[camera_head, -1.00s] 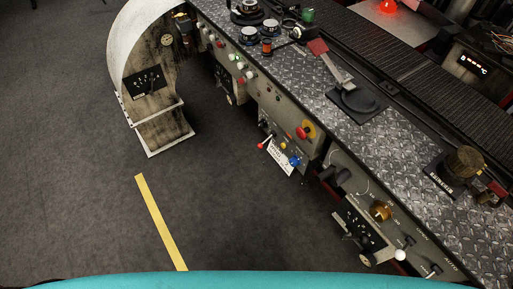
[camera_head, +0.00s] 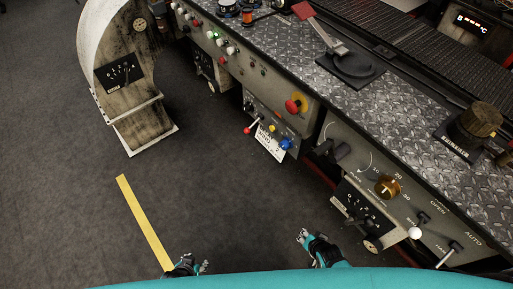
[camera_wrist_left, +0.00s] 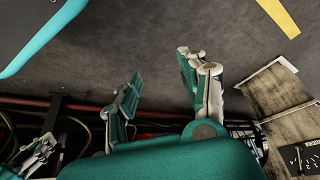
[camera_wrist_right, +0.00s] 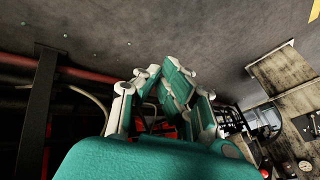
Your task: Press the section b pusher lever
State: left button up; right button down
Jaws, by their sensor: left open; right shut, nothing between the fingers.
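No readable label marks the section b pusher lever, so I cannot tell which lever it is. A lever with a red paddle grip (camera_head: 304,10) rises from a black base on the bench top. On the bench front are a small red-ball lever (camera_head: 249,129), a white-ball lever (camera_head: 415,232) and a black-tipped lever (camera_head: 453,247) by "AUTO". My left gripper (camera_head: 188,265) is low over the floor, open and empty; its spread fingers show in the left wrist view (camera_wrist_left: 160,78). My right gripper (camera_head: 304,237) is shut and empty, left of the lower panel, touching no lever.
The bench (camera_head: 300,62) runs diagonally, its front carrying several buttons, a red mushroom knob (camera_head: 293,105) and a brass dial (camera_head: 387,187). A curved worn housing (camera_head: 125,75) stands at left. Dark floor with a yellow strip (camera_head: 145,222) is open between them.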

jog(key=w+a+r+m+t+b, duration=0.15)
jog(key=w+m+b, duration=0.25)
jog(key=w, duration=0.5)
pick_arm(q)
jog(key=w+d+r+t+h+b, duration=0.1)
jog(key=w+d+r+t+b, duration=0.25)
jog(key=w+r+b, duration=0.65)
notch_tip(320, 180, up, 12)
jog(key=w+t+b, duration=0.2)
jog(key=t+b, duration=0.1)
jog(key=shift+w+a+t+h+b, duration=0.15)
jog(key=shift+t+h+b, duration=0.15)
jog(key=shift+t, duration=0.05)
pick_arm(e)
jog(key=m+t+y, duration=0.5)
jog(key=m+t, duration=0.2)
jog(key=m, duration=0.4)
send_near(253, 125)
jog(key=s+f, duration=0.1)
jog(key=f, duration=0.1)
jog(key=s+d+f, duration=0.1)
jog(key=s+f, duration=0.1)
jog(key=shift+d, duration=0.2)
pick_arm(q)
jog(key=shift+r, duration=0.1)
pick_arm(e)
jog(key=shift+f, duration=0.1)
